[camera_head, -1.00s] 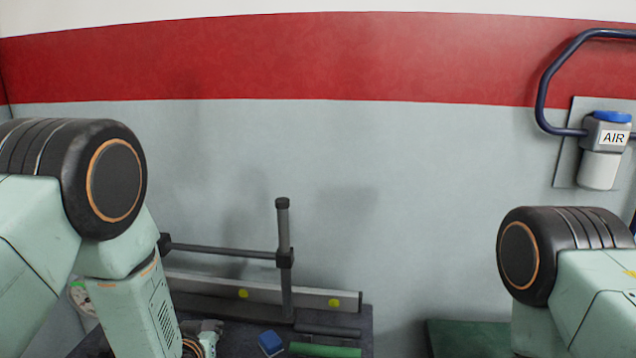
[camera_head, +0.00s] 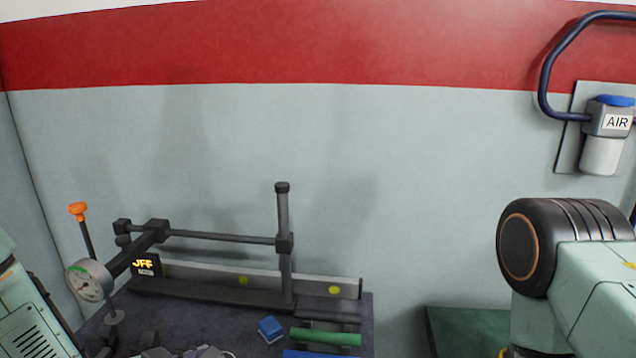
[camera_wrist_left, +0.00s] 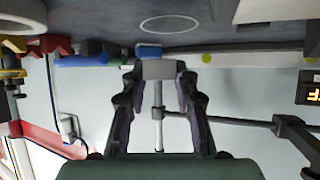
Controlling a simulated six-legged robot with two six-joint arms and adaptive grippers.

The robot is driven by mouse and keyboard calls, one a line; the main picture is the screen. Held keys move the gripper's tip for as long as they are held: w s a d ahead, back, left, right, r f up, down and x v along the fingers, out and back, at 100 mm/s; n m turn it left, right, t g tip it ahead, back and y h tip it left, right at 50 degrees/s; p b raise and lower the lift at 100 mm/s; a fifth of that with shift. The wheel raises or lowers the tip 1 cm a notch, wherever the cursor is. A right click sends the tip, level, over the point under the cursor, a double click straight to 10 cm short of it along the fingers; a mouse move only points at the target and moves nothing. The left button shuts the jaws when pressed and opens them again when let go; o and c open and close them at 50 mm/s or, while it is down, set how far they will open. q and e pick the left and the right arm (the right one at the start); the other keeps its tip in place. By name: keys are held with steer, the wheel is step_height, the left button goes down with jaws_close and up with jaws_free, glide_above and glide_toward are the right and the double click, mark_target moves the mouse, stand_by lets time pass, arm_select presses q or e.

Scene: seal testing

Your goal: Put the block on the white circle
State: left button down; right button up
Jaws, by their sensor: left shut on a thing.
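My left gripper (camera_wrist_left: 158,82) is shut on a small grey block (camera_wrist_left: 158,69), held between its fingertips in the left wrist view. In that view the dark bench top lies along the top edge. A thin white circle outline (camera_wrist_left: 170,24) is on it, apart from the held block. A blue block (camera_wrist_left: 148,51) shows just behind the held one; it also sits on the bench in the head view (camera_head: 270,328). In the head view my left arm is at the lower left edge, and the white circle is not seen. Only my right arm's upper part shows; its gripper is out of view.
A dark frame with a post (camera_head: 284,235) and a rail (camera_head: 250,283) stands at the bench's back. A dial gauge (camera_head: 90,281) with an orange knob is at left. A green cylinder (camera_head: 325,337) and a blue one (camera_head: 305,354) lie right of the blue block.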

arm_select(q)
steer(key=shift+s+d+m+g+h, duration=0.1)
steer(key=shift+s+m+g+h, duration=0.2)
steer(key=shift+s+m+h, duration=0.4)
steer(key=s+m, duration=0.1)
steer(key=s+d+m+g+h+b, duration=0.1)
steer(key=s, duration=0.1)
steer(key=s+g+h, duration=0.1)
steer(key=s, duration=0.1)
steer(key=shift+s+d+r+m+b, duration=0.15)
steer(key=shift+d+r+m+b, duration=0.1)
steer(key=shift+m+b, duration=0.15)
steer(key=shift+m+g+h, duration=0.6)
steer(key=shift+m+g, duration=0.2)
steer(key=s, duration=0.1)
steer(key=s+d+r+b, duration=0.1)
steer(key=s+r, duration=0.1)
steer(key=shift+d+b, duration=0.3)
steer(key=shift+d, duration=0.05)
steer(key=shift+r, duration=0.25)
steer(key=shift+w+a+r+n+t+y+b, duration=0.25)
steer(key=shift+w+r+n+t+y+b, duration=0.2)
steer(key=shift+w+r+b, duration=0.2)
steer(key=shift+s, duration=0.15)
